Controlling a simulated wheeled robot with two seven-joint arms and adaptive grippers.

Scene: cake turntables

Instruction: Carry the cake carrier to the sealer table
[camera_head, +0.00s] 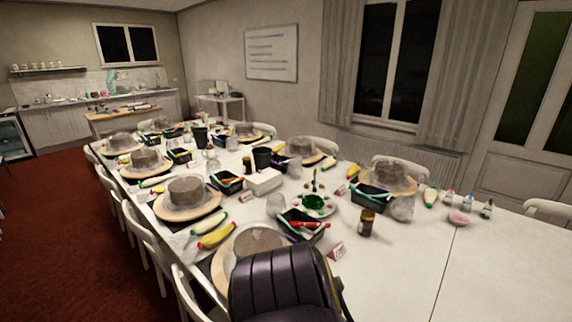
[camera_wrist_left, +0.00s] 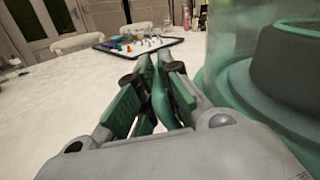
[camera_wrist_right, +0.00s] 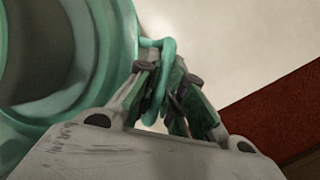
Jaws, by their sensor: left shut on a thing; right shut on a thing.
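The teal cake carrier (camera_wrist_left: 230,85) has a clear dome with a dark round shape inside, on the right of the left wrist view. My left gripper (camera_wrist_left: 158,70) is shut on its teal handle. In the right wrist view the carrier (camera_wrist_right: 118,45) fills the left side, and my right gripper (camera_wrist_right: 163,72) is shut on a teal loop handle at its edge. Neither gripper nor the carrier can be made out in the head view. A small white table (camera_head: 222,98) with items on it stands by the back wall; I cannot tell whether it is the sealer table.
A long white table (camera_head: 490,262) carries several grey cakes on round wooden turntables, plus piping bags, black trays and jars. White chairs (camera_head: 150,235) line its sides. Open red carpet (camera_head: 60,215) lies to the left. A wooden-topped table (camera_head: 122,113) and kitchen counter stand at the back.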

